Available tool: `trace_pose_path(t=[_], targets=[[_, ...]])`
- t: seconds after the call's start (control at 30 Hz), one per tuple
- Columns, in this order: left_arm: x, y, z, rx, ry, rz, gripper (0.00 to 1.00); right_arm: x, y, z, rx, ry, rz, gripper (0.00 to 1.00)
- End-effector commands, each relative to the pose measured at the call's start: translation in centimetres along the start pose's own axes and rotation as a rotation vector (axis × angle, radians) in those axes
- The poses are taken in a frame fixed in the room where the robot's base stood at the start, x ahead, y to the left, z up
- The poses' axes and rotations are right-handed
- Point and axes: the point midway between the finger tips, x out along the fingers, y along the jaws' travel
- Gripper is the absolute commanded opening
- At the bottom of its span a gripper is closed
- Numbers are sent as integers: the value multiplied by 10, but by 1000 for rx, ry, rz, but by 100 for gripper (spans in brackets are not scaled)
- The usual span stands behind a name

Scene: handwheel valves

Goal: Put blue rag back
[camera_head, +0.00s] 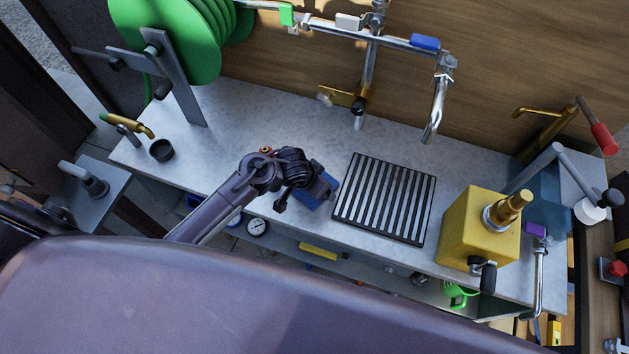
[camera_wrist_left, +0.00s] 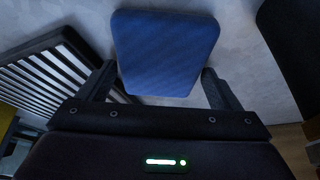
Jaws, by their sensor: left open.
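The blue rag (camera_head: 309,201) lies on the grey worktop just left of the slatted drain grate, partly hidden under my left gripper (camera_head: 318,187) in the head view. In the left wrist view the rag (camera_wrist_left: 165,50) is a flat, rounded blue square. My left gripper (camera_wrist_left: 158,76) is open there, with one finger on each side of the rag's near part. A gap shows on the right side; on the left the finger is very close to the rag's edge, and I cannot tell if it touches. My right gripper is not in view.
The black slatted grate (camera_head: 385,198) lies right of the rag. A yellow valve block (camera_head: 480,232) stands further right. A small black cup (camera_head: 160,150) and green hose reel (camera_head: 185,45) are at left. Faucet pipes (camera_head: 436,105) overhang the back. The worktop's back middle is clear.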

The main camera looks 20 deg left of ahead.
Motion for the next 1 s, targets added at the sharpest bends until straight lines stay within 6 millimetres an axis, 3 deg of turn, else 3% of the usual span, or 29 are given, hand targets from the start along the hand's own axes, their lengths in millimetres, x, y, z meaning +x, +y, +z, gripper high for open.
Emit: trace_pose_path(t=[0.17, 0.6, 0.77, 1.0], targets=[[-17, 1, -1, -2, 2, 3, 86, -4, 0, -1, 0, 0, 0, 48], [-106, 1, -3, -2, 2, 4, 86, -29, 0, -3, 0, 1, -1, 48], [-119, 1, -1, -2, 0, 3, 86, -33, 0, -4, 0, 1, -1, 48], [-121, 0, 0, -1, -1, 1, 86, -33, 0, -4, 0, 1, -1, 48]])
